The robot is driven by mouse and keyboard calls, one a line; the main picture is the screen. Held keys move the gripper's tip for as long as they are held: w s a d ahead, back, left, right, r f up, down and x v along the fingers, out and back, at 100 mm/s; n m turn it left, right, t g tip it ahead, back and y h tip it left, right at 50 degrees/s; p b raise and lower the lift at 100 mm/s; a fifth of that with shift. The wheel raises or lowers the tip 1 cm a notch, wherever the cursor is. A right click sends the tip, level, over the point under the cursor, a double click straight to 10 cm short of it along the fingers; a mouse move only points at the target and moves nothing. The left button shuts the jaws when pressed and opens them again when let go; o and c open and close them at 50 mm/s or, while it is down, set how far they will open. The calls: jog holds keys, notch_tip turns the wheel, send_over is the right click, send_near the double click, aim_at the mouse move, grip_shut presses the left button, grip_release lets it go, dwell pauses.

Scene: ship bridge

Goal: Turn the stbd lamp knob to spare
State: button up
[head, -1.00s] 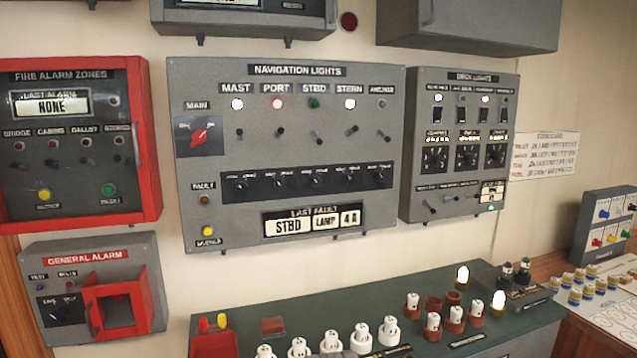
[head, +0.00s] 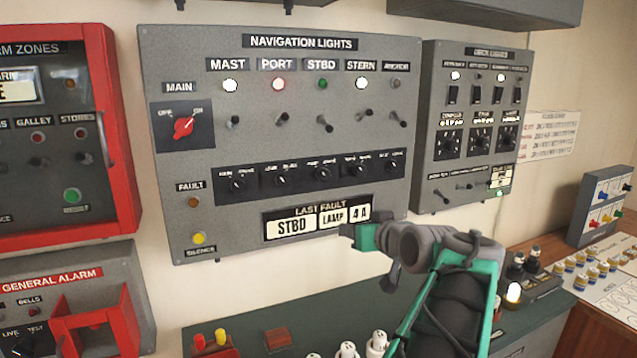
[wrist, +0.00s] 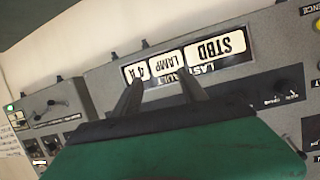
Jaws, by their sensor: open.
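The stbd lamp knob (head: 322,174) is a small dark rotary knob, third in the row on the grey navigation lights panel (head: 160,90), below the STBD toggle switch (head: 325,122). Its pointer position and small labels are too fine to read. My gripper (head: 346,231) is in front of the panel's lower right part, by the last fault display (head: 290,228), below and slightly right of the knob. In the wrist view, turned upside down, my gripper (wrist: 160,92) has its two fingers apart and empty before the display. A panel knob (wrist: 278,88) shows there at right; I cannot tell which.
The other lamp knobs sit close on both sides of the row, with toggles above. The deck lights panel (head: 430,100) is to the right. A green-topped console (head: 230,325) with several small pegs stands below. A red-framed general alarm box (head: 70,280) is at lower left.

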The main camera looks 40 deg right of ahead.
aim_at(325, 177)
jog(key=w+a+r+n+t, duration=0.1)
jog(key=w+r+t, duration=0.1)
jog(key=r, duration=0.3)
jog(key=w+a+r+n+t, duration=0.1)
jog(key=a+r+t, duration=0.1)
jog(key=r, duration=0.2)
jog(key=p+x, duration=0.3)
jog(key=x, duration=0.5)
jog(key=shift+s+d, duration=0.1)
jog(key=shift+d, duration=0.05)
jog(key=shift+c, duration=0.3)
grip_shut()
